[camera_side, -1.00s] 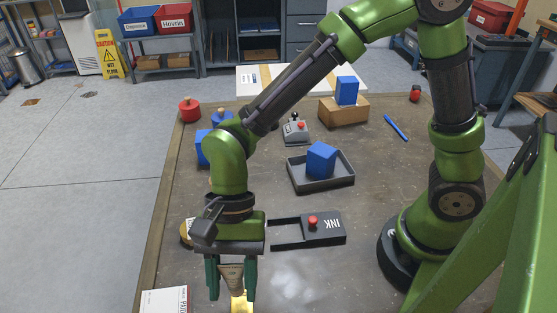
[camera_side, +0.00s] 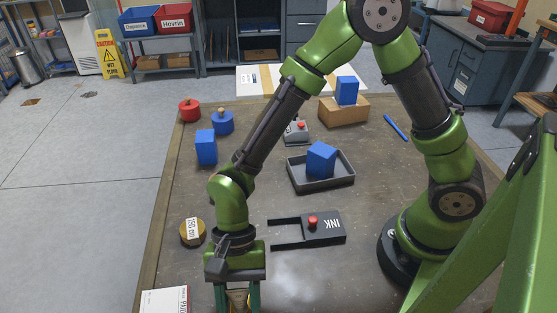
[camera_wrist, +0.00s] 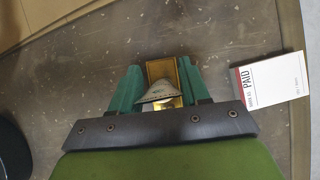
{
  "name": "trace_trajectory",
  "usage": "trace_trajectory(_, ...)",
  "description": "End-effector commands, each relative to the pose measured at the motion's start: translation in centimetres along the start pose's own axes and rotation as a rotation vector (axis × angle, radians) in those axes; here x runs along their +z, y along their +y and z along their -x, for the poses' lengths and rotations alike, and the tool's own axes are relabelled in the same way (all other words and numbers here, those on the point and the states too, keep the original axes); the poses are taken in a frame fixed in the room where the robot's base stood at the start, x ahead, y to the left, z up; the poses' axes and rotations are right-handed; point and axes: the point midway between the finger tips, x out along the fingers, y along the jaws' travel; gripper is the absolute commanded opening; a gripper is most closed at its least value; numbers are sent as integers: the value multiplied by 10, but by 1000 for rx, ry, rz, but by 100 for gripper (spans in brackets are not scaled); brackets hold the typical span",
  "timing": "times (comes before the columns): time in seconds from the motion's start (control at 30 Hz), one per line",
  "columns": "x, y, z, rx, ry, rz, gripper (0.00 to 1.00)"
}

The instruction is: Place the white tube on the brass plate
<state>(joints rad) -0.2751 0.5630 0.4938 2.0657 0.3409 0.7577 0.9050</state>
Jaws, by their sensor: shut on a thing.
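My gripper (camera_wrist: 158,88) is shut on a pale, tapered thing that appears to be the white tube (camera_wrist: 160,91). The brass plate (camera_wrist: 162,68) shows as a shiny golden strip just beyond and beneath the tube in the wrist view. The tube overlaps the plate there, but I cannot tell whether they touch. In the side view my gripper (camera_side: 237,297) is low at the bottom edge, its fingertips cut off, so the tube's lower end is hidden.
A white card marked PAID (camera_wrist: 270,80) lies right of the gripper in the wrist view. A round 150 cm tape (camera_side: 192,232) and a black INK pad (camera_side: 322,228) lie behind. A grey tray (camera_side: 322,180) holds a blue block. Bare tabletop lies between.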

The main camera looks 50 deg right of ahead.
Motion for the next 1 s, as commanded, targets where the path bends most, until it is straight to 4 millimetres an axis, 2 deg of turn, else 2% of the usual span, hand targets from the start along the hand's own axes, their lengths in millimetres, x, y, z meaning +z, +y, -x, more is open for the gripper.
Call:
trace_trajectory(0.07, -1, 0, -2, 0, 0, 0, 17)
trace_trajectory(0.1, -2, 0, -2, 0, 0, 0, 50)
trace_trajectory(0.23, -1, 0, -2, 0, 0, 0, 70)
trace_trajectory(0.5, -1, 0, -1, 0, 0, 0, 71)
trace_trajectory(0.63, 0, -1, 6, -3, 1, -1, 71)
trace_trajectory(0.77, 0, -1, 28, -7, 4, -1, 71)
trace_trajectory(1.0, 0, -1, 81, -7, 3, -1, 71)
